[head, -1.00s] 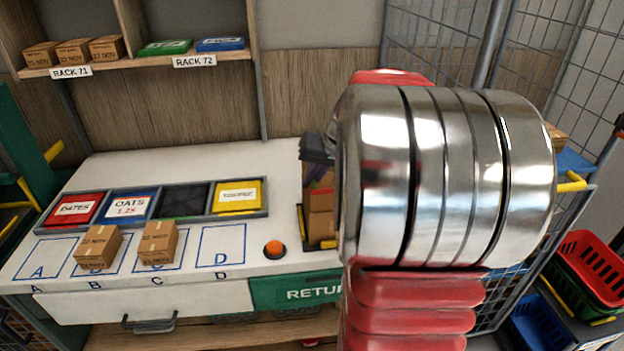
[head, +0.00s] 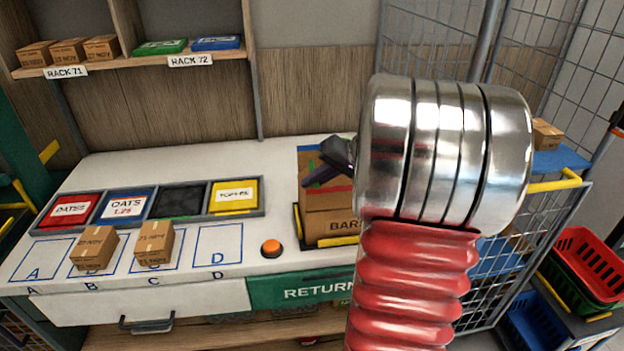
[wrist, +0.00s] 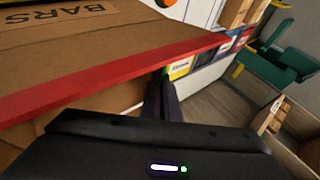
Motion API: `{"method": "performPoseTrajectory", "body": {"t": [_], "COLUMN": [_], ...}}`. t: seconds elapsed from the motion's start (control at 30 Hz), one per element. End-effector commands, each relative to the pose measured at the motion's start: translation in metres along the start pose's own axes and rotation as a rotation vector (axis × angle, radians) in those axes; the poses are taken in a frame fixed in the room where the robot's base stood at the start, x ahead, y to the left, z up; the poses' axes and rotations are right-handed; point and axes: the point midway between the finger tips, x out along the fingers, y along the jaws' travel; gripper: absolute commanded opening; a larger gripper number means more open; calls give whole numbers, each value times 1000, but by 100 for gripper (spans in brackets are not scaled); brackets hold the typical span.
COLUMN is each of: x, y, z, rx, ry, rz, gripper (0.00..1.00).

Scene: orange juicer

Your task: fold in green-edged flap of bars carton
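The bars carton (head: 326,222) stands upright on the counter's right part, inside a yellow-edged holder, with BARS printed on its front. Its top is partly hidden by my arm. A bit of green edge (head: 311,166) and a bit of red edge show near the carton's top. In the wrist view a large brown flap with a red edge (wrist: 100,84) fills the upper left. My gripper (head: 308,184) is over the carton's top, its dark fingers pointing left. In the wrist view its fingers (wrist: 161,95) are together, with nothing visible between them, close to the red edge.
An orange button (head: 271,248) is left of the carton. A wire cage (head: 520,215) stands right of my arm. Shelves hang behind.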

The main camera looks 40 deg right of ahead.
Motion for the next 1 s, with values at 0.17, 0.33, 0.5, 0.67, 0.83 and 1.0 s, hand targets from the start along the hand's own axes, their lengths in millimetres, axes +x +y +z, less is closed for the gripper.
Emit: {"method": "performPoseTrajectory", "body": {"t": [0.17,0.33,0.5,0.67,0.83,1.0], "x": [1,1,2,2,2,2], "y": [9,12,13,14,14,14], "z": [1,1,1,1,1,2], "rx": [52,83,96,100,100,100], "ry": [-2,-2,-2,-2,-2,-2], "rz": [-111,-188,-225,-234,-233,-233], "gripper": [0,0,0,0,0,8]}}
